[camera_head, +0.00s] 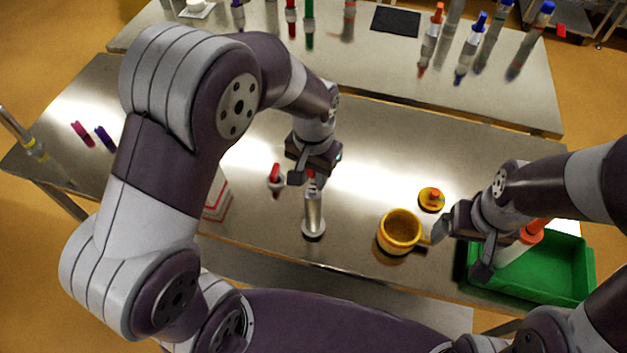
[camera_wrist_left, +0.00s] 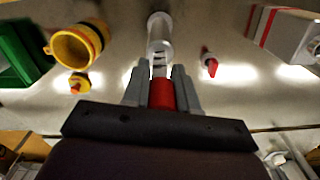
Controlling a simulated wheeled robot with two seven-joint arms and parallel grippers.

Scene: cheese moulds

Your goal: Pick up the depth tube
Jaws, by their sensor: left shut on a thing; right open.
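A slim grey tube with a round foot (camera_head: 314,215), apparently the depth tube, is upright near the front of the steel table. Its red top (camera_wrist_left: 161,94) is between the fingers of my left gripper (camera_head: 306,178), which is shut on it from above. The left wrist view shows the tube's pale body (camera_wrist_left: 160,40) beyond the fingers. I cannot tell whether its foot touches the table. My right gripper (camera_head: 462,252) is open and empty, between the yellow mug and the green tray.
A yellow mug (camera_head: 400,231) and a small yellow disc with a red knob (camera_head: 431,199) stand to the right. A green tray (camera_head: 545,272) holds an orange-topped piece (camera_head: 533,231). A small red-topped piece (camera_head: 275,177) and a red-striped white box (camera_head: 217,198) stand left.

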